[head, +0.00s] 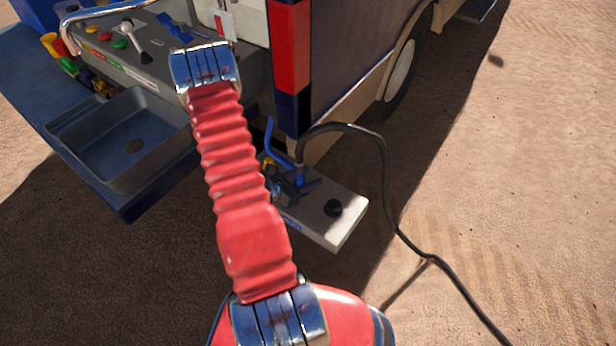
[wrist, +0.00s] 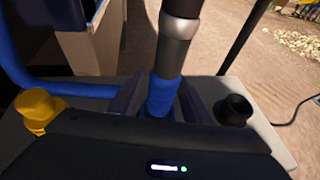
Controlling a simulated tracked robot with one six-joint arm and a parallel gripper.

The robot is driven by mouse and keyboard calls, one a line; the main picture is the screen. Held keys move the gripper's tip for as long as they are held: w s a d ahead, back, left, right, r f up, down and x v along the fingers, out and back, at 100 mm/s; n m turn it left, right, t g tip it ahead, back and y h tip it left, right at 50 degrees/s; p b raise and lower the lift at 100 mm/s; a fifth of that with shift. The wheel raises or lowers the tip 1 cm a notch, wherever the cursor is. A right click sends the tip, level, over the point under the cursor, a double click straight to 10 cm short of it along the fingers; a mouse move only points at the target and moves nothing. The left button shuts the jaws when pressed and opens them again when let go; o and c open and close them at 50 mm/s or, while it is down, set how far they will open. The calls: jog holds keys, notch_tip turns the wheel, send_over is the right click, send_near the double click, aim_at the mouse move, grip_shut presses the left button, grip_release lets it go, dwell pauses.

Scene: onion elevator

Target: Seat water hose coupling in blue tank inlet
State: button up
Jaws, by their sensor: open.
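The water hose coupling (wrist: 174,52) is a grey metal collar on the end of the black hose (wrist: 184,8). It stands almost upright directly above the blue inlet (wrist: 163,96), their ends meeting. How deep it sits cannot be told. In the head view the hose (head: 383,165) arches up from the blue inlet (head: 299,180) and falls to the ground. My gripper (wrist: 162,88) is open, with one finger on each side of the blue inlet, below the collar. In the head view my gripper (head: 287,187) is small and partly hidden behind my arm.
The inlet stands on a pale tank top (head: 345,222) with a black cap (head: 333,207) to the right. A yellow fitting (wrist: 40,108) and a blue pipe (wrist: 70,88) are at left. The vehicle (head: 350,60) and a sink counter (head: 125,135) stand close by.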

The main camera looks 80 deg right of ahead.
jog(key=shift+v, duration=6.9)
jog(key=s+a+r+m+g+y, duration=0.25)
jog(key=a+m+y, duration=0.25)
jog(key=a+m, duration=0.3)
jog(key=w+a+r+m+t+y, duration=0.2)
jog(key=w+a+r+t, duration=0.2)
jog(key=w+a+r, duration=0.4)
jog(key=w+a+r+m+t+y, duration=0.25)
jog(key=w+a+r+t, duration=0.35)
jog(key=a, duration=0.5)
jog(key=w+a+r+n+t+y, duration=0.1)
jog(key=a+r+t, duration=0.5)
jog(key=a+r, duration=0.6)
notch_tip(320, 180, up, 4)
jog(key=shift+w+r+y, duration=0.2)
jog(key=shift+w+y, duration=0.15)
jog(key=shift+w, duration=0.3)
